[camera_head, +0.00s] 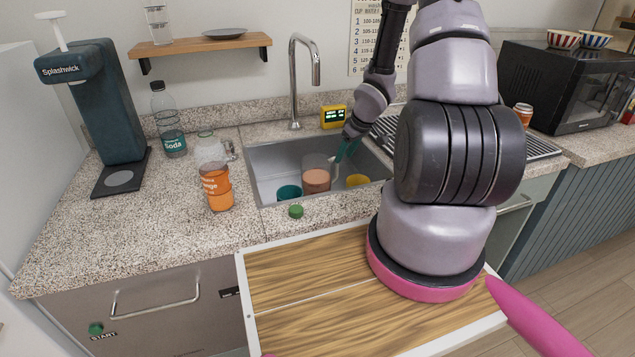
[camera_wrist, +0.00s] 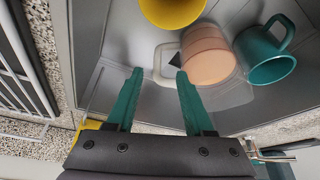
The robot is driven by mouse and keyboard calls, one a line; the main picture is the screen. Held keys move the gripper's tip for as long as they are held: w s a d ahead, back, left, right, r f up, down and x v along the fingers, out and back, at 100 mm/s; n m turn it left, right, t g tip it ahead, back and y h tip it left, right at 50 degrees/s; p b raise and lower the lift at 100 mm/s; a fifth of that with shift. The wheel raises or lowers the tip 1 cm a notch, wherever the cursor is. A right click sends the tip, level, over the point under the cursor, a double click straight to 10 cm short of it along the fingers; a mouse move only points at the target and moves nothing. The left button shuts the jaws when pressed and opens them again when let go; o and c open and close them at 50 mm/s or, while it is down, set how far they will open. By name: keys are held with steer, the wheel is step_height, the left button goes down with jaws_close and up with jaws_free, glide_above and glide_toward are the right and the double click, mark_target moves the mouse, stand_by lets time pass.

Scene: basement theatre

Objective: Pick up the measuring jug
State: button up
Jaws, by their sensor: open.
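What looks like the measuring jug (camera_head: 316,180) stands in the sink, a clear vessel with a salmon-coloured lower part. In the wrist view the jug (camera_wrist: 208,52) shows its pale loop handle (camera_wrist: 163,77) towards my gripper. My gripper (camera_wrist: 160,75) is open, its two teal fingers pointing at the handle, which appears between and just beyond the tips. In the head view my gripper (camera_head: 347,149) reaches down into the sink just right of the jug. Whether a finger touches the handle cannot be told.
A teal mug (camera_head: 289,193) and a yellow cup (camera_head: 357,181) stand on either side of the jug in the sink (camera_head: 268,160). The tap (camera_head: 294,85) rises behind. A glass jug (camera_head: 209,150), orange can (camera_head: 216,188) and soda bottle (camera_head: 169,122) stand on the left counter.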

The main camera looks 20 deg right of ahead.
mark_target(337, 178)
steer(key=x, duration=0.9)
steer(key=shift+w+d, duration=0.1)
steer(key=shift+d, duration=0.15)
jaws_close()
stand_by(1.0)
